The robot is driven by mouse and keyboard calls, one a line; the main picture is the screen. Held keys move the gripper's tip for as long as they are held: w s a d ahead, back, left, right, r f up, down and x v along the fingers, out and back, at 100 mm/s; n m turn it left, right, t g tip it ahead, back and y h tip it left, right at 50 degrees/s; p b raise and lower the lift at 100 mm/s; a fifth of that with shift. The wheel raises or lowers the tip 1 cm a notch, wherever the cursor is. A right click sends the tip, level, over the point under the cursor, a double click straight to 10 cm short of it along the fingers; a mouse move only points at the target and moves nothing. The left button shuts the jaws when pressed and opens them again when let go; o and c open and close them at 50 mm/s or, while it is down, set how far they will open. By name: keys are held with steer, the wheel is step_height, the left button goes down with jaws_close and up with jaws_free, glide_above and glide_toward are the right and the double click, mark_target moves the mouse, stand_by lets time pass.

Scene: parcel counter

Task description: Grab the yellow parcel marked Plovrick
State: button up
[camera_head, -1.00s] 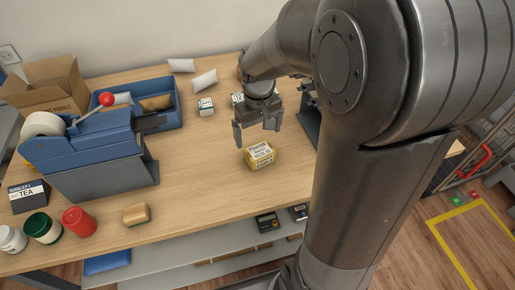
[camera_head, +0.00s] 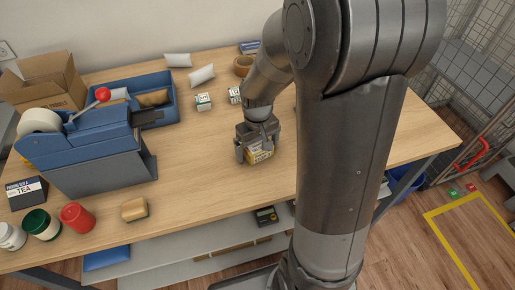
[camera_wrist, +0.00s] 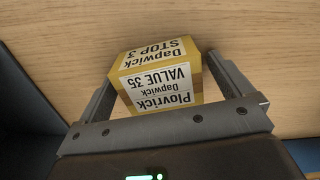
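The yellow parcel (camera_wrist: 157,76) has white labels reading Plovrick, Dapwick, VALUE 35 and STOP 3. In the head view the parcel (camera_head: 260,156) is on the wooden counter, partly covered by my gripper (camera_head: 257,153). My gripper is above it with its fingers reaching down on either side. In the wrist view the parcel lies between the two fingers, and a narrow gap shows beside the right finger. The fingers look open around it. Contact at the left finger is hard to tell.
A blue tape dispenser (camera_head: 90,153) and a blue tray (camera_head: 168,113) stand to the left. Small white boxes (camera_head: 204,102) are behind my gripper. Counter left of the parcel is clear.

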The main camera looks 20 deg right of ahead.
steer(key=c, duration=1.1)
steer(key=shift+o, duration=0.2)
steer(key=shift+r, duration=0.1)
